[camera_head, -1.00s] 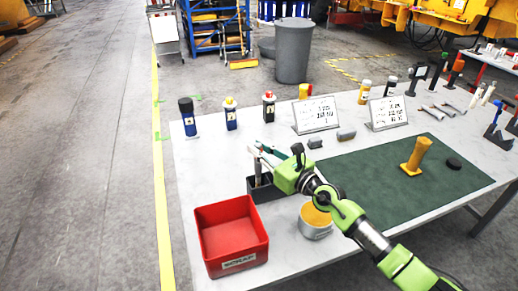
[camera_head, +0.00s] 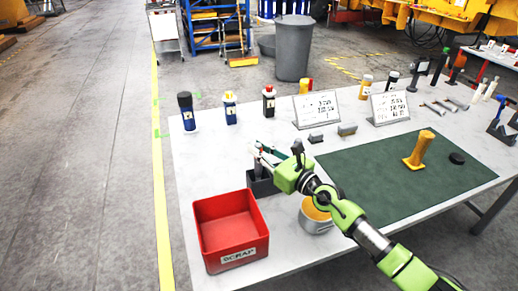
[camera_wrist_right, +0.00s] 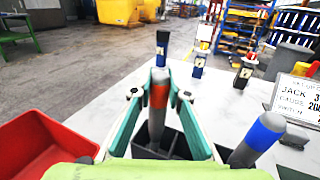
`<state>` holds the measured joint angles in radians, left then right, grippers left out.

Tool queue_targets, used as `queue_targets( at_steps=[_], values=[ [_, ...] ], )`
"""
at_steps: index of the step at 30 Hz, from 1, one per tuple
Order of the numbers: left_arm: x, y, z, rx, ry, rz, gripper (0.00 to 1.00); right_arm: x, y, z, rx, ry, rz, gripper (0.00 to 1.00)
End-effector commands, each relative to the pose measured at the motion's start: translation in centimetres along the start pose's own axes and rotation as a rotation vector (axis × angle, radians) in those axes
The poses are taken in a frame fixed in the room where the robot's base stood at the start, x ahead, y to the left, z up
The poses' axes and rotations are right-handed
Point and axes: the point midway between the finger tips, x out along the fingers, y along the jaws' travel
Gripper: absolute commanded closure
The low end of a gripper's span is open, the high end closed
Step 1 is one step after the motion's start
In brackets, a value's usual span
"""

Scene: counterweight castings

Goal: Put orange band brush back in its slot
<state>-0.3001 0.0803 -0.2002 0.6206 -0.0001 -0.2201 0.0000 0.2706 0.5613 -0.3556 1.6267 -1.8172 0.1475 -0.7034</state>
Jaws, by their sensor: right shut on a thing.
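My right gripper (camera_wrist_right: 158,88) is shut on the orange band brush (camera_wrist_right: 158,98), a grey handle with an orange band, upright between the fingers in the right wrist view. The brush stands over a dark holder (camera_wrist_right: 188,149) with compartments. Its lower end is at the holder, but I cannot tell whether it is fully seated. In the head view my right gripper (camera_head: 268,160) is above the dark holder (camera_head: 263,188) and hides part of it. A grey brush with a blue band (camera_wrist_right: 256,138) leans to the right in the wrist view. My left gripper is not in view.
A red scrap bin (camera_head: 238,256) is in front of the holder. A can with yellow contents (camera_head: 316,225) stands beside my right arm. Bottles and sign plates (camera_head: 317,108) stand behind. The green mat (camera_head: 370,185) bears a yellow-handled tool (camera_head: 420,150) and a black disc.

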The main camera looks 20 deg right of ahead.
Motion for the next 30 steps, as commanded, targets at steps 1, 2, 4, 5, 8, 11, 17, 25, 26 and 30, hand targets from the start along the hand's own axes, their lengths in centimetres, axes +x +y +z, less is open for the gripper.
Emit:
queue_targets(
  at_steps=[1, 2, 4, 5, 8, 11, 17, 25, 26, 30],
  values=[
    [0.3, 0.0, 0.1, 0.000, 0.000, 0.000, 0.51, 0.0, 0.0, -0.3, 0.000, 0.000, 0.000, 1.00],
    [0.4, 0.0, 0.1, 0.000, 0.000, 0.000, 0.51, 0.0, 0.0, -0.4, 0.000, 0.000, 0.000, 1.00],
    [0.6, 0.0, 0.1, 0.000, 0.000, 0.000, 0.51, 0.0, 0.0, -0.6, 0.000, 0.000, 0.000, 1.00],
    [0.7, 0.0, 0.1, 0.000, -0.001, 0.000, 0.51, 0.0, 0.0, -0.7, 0.001, 0.000, 0.000, 1.00],
    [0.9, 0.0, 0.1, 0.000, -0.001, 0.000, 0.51, 0.0, 0.0, -1.0, 0.001, 0.000, 0.000, 1.00],
    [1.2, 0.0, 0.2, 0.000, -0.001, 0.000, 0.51, 0.0, 0.0, -1.3, 0.001, 0.000, 0.000, 1.00],
    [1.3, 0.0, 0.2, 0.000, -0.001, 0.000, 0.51, 0.0, 0.0, -1.4, 0.000, 0.000, 0.000, 0.65],
    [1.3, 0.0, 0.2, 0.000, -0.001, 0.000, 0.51, 0.0, 0.0, -1.4, 0.000, 0.001, 0.000, 0.65],
    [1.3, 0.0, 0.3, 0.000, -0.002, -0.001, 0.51, 0.0, 0.0, -1.4, 0.000, 0.001, 0.000, 0.65],
    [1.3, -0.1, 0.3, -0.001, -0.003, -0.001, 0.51, -0.7, -0.1, -1.5, 0.000, 0.002, -0.001, 0.65]
  ],
)
